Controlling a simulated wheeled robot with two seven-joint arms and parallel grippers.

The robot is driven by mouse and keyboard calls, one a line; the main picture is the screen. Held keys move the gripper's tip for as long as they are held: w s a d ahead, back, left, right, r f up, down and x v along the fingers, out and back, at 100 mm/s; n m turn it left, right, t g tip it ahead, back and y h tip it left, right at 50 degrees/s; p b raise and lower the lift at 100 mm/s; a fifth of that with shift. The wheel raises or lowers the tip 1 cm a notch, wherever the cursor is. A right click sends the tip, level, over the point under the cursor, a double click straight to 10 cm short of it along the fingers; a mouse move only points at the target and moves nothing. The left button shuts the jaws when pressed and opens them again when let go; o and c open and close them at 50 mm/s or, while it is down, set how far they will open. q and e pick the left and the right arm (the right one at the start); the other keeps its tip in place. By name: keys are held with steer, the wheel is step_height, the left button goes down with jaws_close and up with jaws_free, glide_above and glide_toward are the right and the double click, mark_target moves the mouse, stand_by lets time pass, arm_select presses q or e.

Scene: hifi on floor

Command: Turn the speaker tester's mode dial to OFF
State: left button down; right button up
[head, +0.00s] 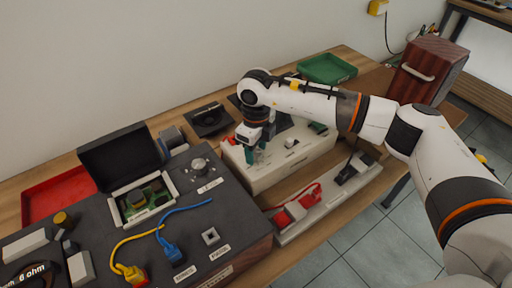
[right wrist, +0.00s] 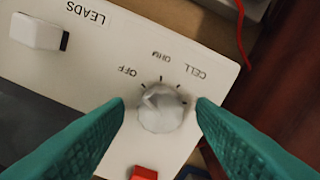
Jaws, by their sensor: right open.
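The speaker tester is a cream box (head: 270,178) on the bench, in the middle of the head view. Its mode dial (right wrist: 160,108) is a round pale knob in the right wrist view, with the labels OFF, OHM and CELL around its upper side. I cannot tell for sure which label the dial points to. My right gripper (head: 256,153) is over the tester's left end, pointing down, and hides the dial in the head view. Its teal fingers are open, one on each side of the dial, with a visible gap to it. My left gripper is not in view.
A white block-shaped control (right wrist: 38,33) sits by the LEADS label, and a red part (right wrist: 144,173) is near the dial. A dark unit (head: 100,235) with cables stands left of the tester. A green tray (head: 327,68) is behind.

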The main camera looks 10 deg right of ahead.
mark_target(256, 153)
step_height(256, 153, up, 12)
steer(key=b, duration=0.1)
steer(key=shift+b, duration=0.35)
stand_by(0.4)
